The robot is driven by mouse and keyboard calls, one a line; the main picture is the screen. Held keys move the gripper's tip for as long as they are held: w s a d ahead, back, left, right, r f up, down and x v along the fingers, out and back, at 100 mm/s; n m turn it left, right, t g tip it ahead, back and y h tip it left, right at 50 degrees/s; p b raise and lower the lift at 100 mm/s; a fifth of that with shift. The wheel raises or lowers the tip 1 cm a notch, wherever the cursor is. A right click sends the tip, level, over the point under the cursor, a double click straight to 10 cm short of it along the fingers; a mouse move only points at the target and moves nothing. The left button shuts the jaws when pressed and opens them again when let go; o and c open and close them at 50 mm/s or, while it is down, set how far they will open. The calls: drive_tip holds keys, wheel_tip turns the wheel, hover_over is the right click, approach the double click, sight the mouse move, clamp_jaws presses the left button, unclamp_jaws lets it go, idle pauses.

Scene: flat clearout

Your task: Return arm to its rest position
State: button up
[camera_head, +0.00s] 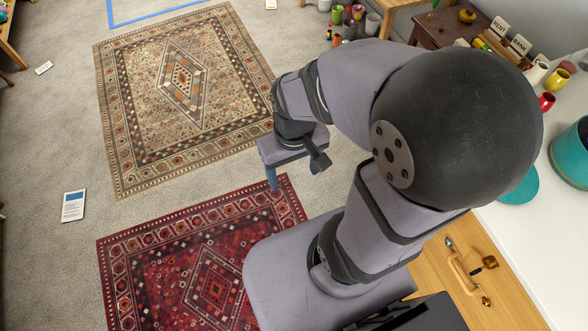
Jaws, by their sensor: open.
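My gripper (295,168) hangs at the end of my folded arm, near the middle of the view, pointing down. Its jaws are open, with one finger on the left and one on the right. Nothing shows between them. It is above the floor where the red rug's top right corner meets the grey carpet. My arm's large dark joint hides part of the scene at the right.
A beige patterned rug (140,100) and a red rug (150,270) lie on the carpet. A white-and-blue card (73,205) lies at left. A white counter (520,240) with a teal pot (573,150) and wooden drawers (500,300) stand at right. Cups (338,14) stand at top.

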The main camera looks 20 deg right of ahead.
wheel_tip(320, 180, down, 6)
drive_tip(key=b, duration=0.6)
drive_tip(key=shift+f, duration=0.15)
